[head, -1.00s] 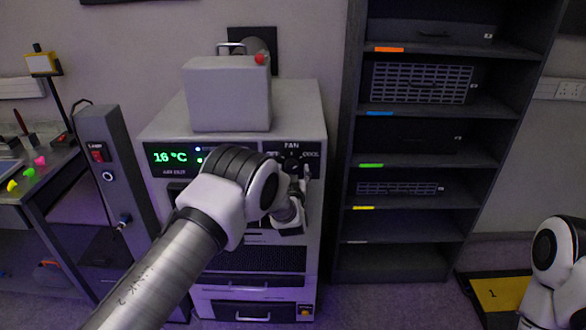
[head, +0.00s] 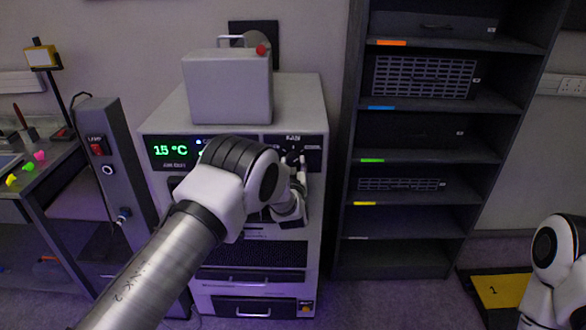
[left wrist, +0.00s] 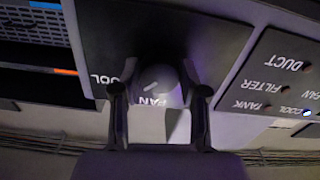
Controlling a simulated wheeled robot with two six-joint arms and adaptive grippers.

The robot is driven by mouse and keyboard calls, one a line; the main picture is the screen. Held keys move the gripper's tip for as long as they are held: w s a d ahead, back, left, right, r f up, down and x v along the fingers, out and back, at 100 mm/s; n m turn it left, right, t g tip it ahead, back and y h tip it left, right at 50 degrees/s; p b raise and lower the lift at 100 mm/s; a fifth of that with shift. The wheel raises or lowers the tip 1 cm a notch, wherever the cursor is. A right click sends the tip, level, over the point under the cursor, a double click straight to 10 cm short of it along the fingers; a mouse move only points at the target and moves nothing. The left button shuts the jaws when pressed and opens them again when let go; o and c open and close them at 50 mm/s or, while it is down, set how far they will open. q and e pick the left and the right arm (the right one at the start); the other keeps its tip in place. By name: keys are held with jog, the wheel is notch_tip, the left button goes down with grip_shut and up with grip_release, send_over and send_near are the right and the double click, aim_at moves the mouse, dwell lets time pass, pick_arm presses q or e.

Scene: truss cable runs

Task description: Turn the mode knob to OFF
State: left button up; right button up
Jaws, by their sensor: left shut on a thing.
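The mode knob (left wrist: 160,86) is a dark round dome with a light slanted line on its face. It sits on the dark panel strip of the grey cabinet (head: 230,118), below the FAN label (head: 293,138). My left gripper (head: 297,160) reaches the panel, and in the left wrist view its two fingers (left wrist: 158,98) are shut on the knob, one on each side. FAN and COOL read upside down there. The OFF mark is not readable, and I cannot tell which mark the line points at. My right gripper is not in view.
The green display (head: 169,147) reads 15 °C. A grey box (head: 229,88) with a handle stands on the cabinet. A dark shelf rack (head: 345,190) stands close on the right. A lamp post (head: 112,165) with a red switch and a workbench (head: 45,185) are on the left.

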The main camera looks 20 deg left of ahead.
pick_arm(q)
jog(key=n+b, duration=0.4)
jog(key=b, duration=0.1)
jog(key=n+b, duration=0.4)
jog(key=b, duration=0.1)
jog(key=shift+f+n, duration=0.2)
jog(key=shift+n, duration=0.2)
jog(key=n+b, duration=0.7)
jog(key=b, duration=0.2)
jog(key=shift+d+r+n, duration=0.1)
jog(key=shift+n, duration=0.2)
jog(key=shift+r+n+b, duration=0.25)
jog(key=shift+n+b, duration=0.85)
jog(key=shift+b, duration=0.25)
jog(key=o, duration=1.2)
jog(key=shift+c, duration=0.2)
